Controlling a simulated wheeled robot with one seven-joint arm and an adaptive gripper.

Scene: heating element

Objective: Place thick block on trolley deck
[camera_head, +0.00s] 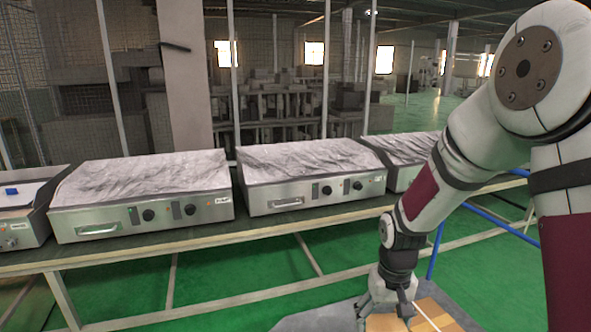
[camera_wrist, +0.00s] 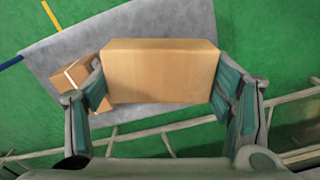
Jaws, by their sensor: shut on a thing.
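The thick block is a plain brown box (camera_wrist: 160,72) in the middle of the wrist view. My gripper (camera_wrist: 160,94) is shut on it, with one finger pad against its left side and one against its right. The trolley deck is a grey flat surface (camera_wrist: 60,48) below and behind the block in the wrist view. In the head view the deck (camera_head: 318,319) shows at the bottom edge, under my gripper (camera_head: 382,309). Whether the block touches the deck I cannot tell.
A smaller brown box (camera_wrist: 70,92) with a pale strip lies on the deck, close beside my left finger. A long workbench (camera_head: 190,239) carries several steel appliances (camera_head: 315,198) with wrinkled grey covers. Green floor lies around the deck.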

